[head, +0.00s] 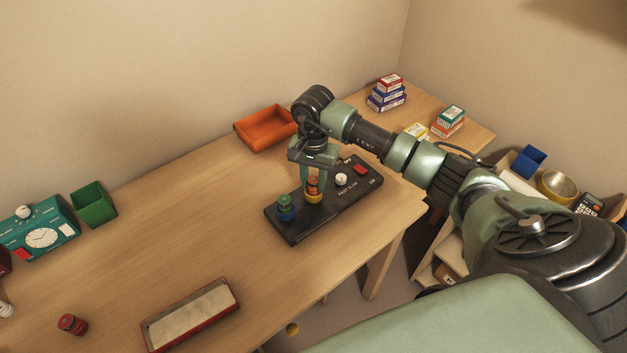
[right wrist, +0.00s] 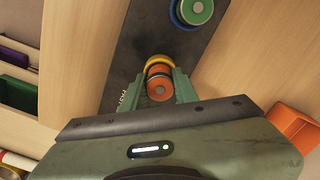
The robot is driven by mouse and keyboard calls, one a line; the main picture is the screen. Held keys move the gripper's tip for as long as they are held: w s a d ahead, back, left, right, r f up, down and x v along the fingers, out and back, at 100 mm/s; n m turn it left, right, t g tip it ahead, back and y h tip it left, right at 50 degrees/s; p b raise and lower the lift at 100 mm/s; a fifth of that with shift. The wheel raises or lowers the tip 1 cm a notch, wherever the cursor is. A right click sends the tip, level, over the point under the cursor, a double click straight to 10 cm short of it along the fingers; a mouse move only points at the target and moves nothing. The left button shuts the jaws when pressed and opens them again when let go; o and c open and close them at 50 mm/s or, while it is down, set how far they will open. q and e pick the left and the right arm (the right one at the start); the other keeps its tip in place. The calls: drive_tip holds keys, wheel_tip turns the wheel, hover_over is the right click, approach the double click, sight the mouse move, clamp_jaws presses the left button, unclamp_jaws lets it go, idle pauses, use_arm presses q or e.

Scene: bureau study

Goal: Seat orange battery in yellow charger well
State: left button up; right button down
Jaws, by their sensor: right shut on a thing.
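The dark charger (head: 322,211) lies on the desk. It has a yellow well (head: 314,198) and a blue well (head: 286,214). My right gripper (head: 313,187) points down over the yellow well and is shut on the orange battery (head: 313,182). In the right wrist view the orange battery (right wrist: 159,88) stands between the fingers, with the yellow rim (right wrist: 158,62) showing just past it. The battery's lower end is at the yellow well; how deep it sits is hidden. A green battery (head: 285,201) stands in the blue well. My left gripper is not in view.
A white knob (head: 341,179) and red switch (head: 360,169) are on the charger. An orange bin (head: 265,129) stands behind it. A red battery (head: 72,324), a shallow tray (head: 190,316), a green bin (head: 94,205) and a teal timer (head: 38,232) are farther left.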

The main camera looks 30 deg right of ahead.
sight(314, 179)
drive_tip(key=shift+f+b, duration=0.3)
drive_tip(key=shift+f, duration=0.05)
drive_tip(key=c, duration=1.4)
unclamp_jaws()
drive_tip(key=shift+o, duration=0.2)
drive_tip(key=shift+r, duration=0.1)
drive_tip(key=shift+r+p, duration=3.05)
drive_tip(key=shift+r, duration=2.4)
